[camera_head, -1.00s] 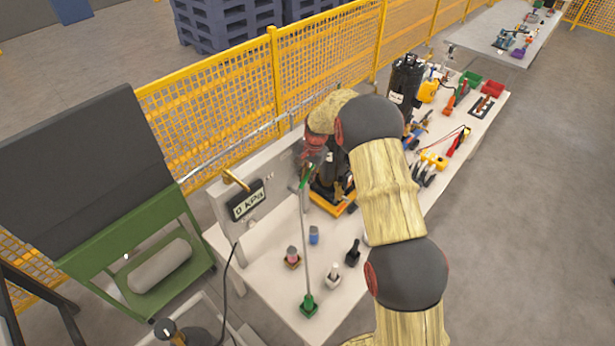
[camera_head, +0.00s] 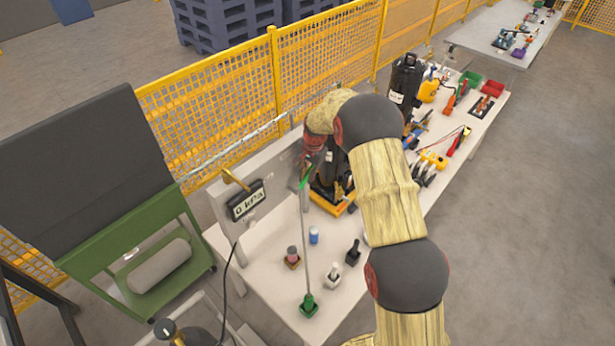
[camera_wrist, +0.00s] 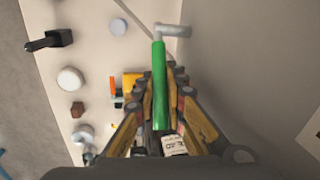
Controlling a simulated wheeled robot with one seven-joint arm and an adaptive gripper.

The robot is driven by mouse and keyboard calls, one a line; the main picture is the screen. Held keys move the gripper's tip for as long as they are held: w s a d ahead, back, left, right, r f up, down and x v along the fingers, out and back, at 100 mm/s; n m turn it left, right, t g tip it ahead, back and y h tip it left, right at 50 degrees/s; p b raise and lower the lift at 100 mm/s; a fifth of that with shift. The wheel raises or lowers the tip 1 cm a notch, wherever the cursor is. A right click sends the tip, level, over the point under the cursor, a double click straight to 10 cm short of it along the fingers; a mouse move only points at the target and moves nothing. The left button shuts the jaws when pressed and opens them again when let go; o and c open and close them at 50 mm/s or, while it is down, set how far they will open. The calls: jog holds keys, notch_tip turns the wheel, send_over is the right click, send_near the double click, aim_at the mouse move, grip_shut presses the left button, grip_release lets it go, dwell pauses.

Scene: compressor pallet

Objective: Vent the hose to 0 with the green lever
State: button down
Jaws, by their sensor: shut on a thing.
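The green lever's handle (camera_head: 306,178) stands at the upper end of a thin grey rod (camera_head: 306,245). My gripper (camera_wrist: 161,88) is shut on the green handle, which shows between the fingers in the wrist view (camera_wrist: 159,75). A grey crosspiece (camera_wrist: 174,31) sits at the handle's far end. The gauge display (camera_head: 248,202) reads 0 kPa. In the head view my arm and wrist partly hide the grip. The hose cannot be clearly picked out.
A yellow mesh fence (camera_head: 215,115) runs along the back.

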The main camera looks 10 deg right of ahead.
aim_at(300, 186)
jog(key=shift+s+a+r+t+h+b, duration=0.25)
jog(key=shift+a+t+h+b, duration=0.2)
jog(key=shift+h+b, duration=0.4)
jog(key=b, duration=0.2)
jog(key=t+h+b, duration=0.1)
jog(key=b, duration=0.1)
jog(key=shift+s+a+r, duration=0.2)
jog(key=shift+a+r, duration=0.05)
jog(key=shift+a, duration=0.05)
jog(key=a+t+h+b, duration=0.1)
jog(key=b, duration=0.6)
jog(key=s+a+t+h+b, duration=0.1)
jog(key=h+b, duration=0.1)
jog(key=b, duration=0.6)
jog(key=shift+s+r+n+b, duration=0.15)
jog(key=shift+r+n+b, duration=0.15)
jog(key=shift+r, duration=0.05)
jog(key=b, duration=0.1)
jog(key=h+b, duration=0.1)
jog(key=b, duration=0.1)
jog(key=shift+s+a+r+t+b, duration=0.2)
jog(key=shift+r+t+b, duration=0.05)
jog(key=shift+t+b, duration=0.1)
jog(key=shift+r+b, duration=0.1)
jog(key=shift+b, duration=0.35)
jog(key=shift+a, duration=0.1)
jog(key=c, duration=1.8)
grip_release()
jog(key=shift+r, duration=0.1)
